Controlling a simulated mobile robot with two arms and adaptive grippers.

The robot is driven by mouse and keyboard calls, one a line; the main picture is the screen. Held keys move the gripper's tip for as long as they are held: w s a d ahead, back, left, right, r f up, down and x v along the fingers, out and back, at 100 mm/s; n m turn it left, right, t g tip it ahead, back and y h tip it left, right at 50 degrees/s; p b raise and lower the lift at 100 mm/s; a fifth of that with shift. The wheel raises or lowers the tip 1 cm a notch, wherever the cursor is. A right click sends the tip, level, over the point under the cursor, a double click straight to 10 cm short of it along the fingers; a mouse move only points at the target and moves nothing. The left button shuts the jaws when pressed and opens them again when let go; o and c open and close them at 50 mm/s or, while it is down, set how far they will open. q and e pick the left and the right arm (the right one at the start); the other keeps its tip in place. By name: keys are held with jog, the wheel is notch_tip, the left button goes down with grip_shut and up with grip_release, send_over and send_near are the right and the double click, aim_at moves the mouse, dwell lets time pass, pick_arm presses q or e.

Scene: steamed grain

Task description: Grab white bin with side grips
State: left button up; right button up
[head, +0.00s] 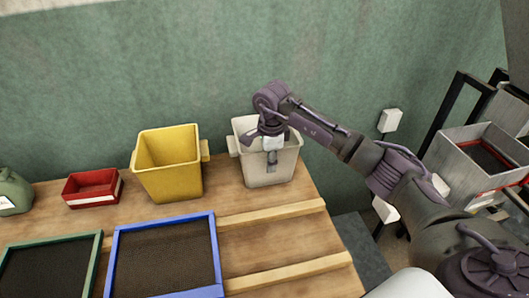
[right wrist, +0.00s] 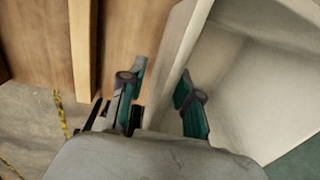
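The white bin (head: 265,172) stands upright at the right end of the wooden table, with a side grip showing on its left. My right gripper (head: 271,153) reaches over the bin from the right and hides part of its rim. In the right wrist view, the gripper (right wrist: 163,80) is open, its two fingers apart. The wall of the white bin (right wrist: 180,52) runs between them, one finger inside and one outside. Whether either finger touches the wall is hard to tell. My left gripper is not in view.
A yellow bin (head: 168,168) stands left of the white bin on the table (head: 270,240). A red tray (head: 92,188), a green-framed tray (head: 97,256) and a blue-framed tray (head: 214,250) lie further left and in front. A grey box (head: 465,178) stands at the right. The green wall is close behind.

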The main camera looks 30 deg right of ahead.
jog(key=shift+c, duration=0.2)
grip_shut()
jog(key=shift+r, duration=0.2)
